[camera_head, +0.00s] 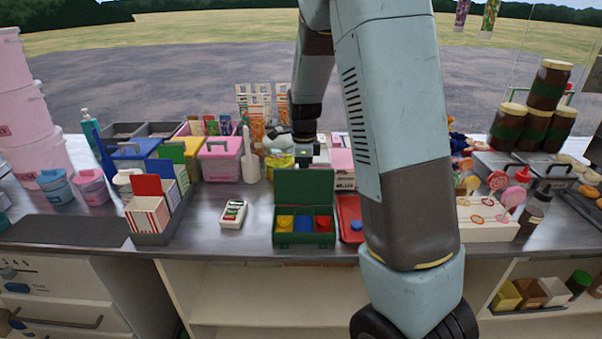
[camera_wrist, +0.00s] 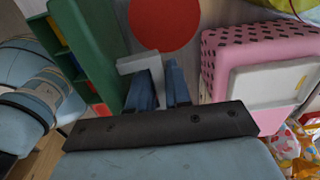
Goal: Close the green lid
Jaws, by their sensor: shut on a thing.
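The green box (camera_head: 304,239) stands on the counter with its green lid (camera_head: 304,187) raised upright at the back. Red, yellow and blue contents show in its compartments. In the wrist view the green lid (camera_wrist: 88,35) runs along the left, beside my fingers. My gripper (camera_head: 303,155) is behind the lid, just above its top edge in the head view. In the wrist view my gripper (camera_wrist: 159,80) has its two blue fingers around a pale grey bent piece (camera_wrist: 138,63), which looks like the lid's handle. Where it joins the lid is not clear.
A pink box (camera_wrist: 255,55) is close on the right in the wrist view, and a red disc (camera_wrist: 165,20) lies beyond the fingers. A red tray (camera_head: 350,212) stands right of the green box. A small white tray (camera_head: 232,214) is to its left.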

